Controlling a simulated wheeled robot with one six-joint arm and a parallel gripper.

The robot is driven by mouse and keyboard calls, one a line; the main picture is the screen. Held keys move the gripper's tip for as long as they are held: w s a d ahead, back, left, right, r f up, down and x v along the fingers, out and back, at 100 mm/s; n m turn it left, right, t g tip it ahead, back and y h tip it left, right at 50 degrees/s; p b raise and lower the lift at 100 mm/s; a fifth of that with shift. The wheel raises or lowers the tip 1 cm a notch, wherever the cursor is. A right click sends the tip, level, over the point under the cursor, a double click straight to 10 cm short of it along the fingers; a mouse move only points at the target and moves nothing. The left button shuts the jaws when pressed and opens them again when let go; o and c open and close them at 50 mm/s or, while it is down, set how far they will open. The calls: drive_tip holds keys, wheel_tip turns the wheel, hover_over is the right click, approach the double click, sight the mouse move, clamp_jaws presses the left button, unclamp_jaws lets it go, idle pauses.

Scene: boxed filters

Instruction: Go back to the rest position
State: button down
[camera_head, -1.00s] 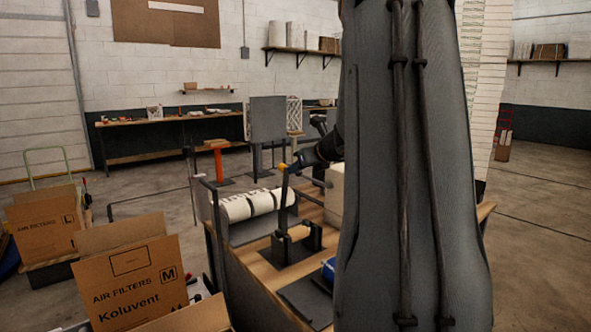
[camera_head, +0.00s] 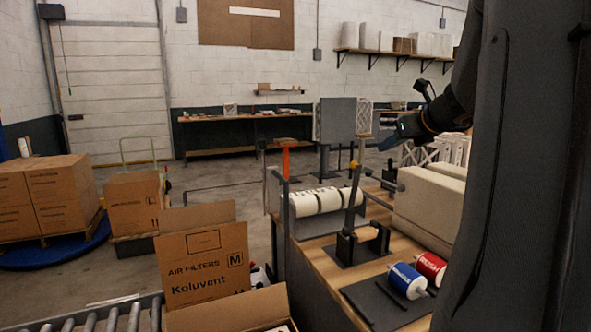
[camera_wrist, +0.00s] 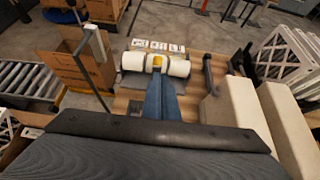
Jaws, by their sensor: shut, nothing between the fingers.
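My gripper (camera_head: 392,139) is at the right of the head view, above the workbench, at the end of my raised dark arm. Its blue fingers are shut with nothing between them. In the wrist view the closed fingers (camera_wrist: 160,86) point away over the bench, and their tips overlap the white rolls (camera_wrist: 176,66) in the picture. The gripper looks apart from everything on the bench.
The wooden bench (camera_head: 318,270) holds white label rolls (camera_head: 325,201), a lever tool (camera_head: 350,240), a blue roll (camera_head: 405,280), a red roll (camera_head: 431,267) and cream blocks (camera_head: 432,207). An open carton (camera_head: 205,265) and a roller conveyor (camera_head: 105,318) stand left.

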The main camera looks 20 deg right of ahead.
drive_tip(key=s+a+f+n+g+y, duration=0.1)
drive_tip(key=s+a+f+n+g, duration=0.15)
drive_tip(key=a+f+n, duration=0.75)
drive_tip(key=s+a+f+n+g+y, duration=0.1)
drive_tip(key=a+f+n+g, duration=0.35)
drive_tip(key=a+f, duration=0.6)
drive_tip(key=s+a+f+n+g+h, duration=0.1)
drive_tip(key=s+a+f+n, duration=0.3)
drive_tip(key=s+a+n, duration=0.4)
drive_tip(key=s+a+f+n+g, duration=0.2)
drive_tip(key=s+a+f+n, duration=0.3)
drive_tip(key=n, duration=0.8)
drive_tip(key=s+a, duration=0.2)
drive_tip(key=a, duration=0.2)
drive_tip(key=shift+s+a+f+n+h, duration=0.15)
drive_tip(key=shift+s+f+n+h, duration=0.15)
drive_tip(key=shift+s+n+h, duration=0.1)
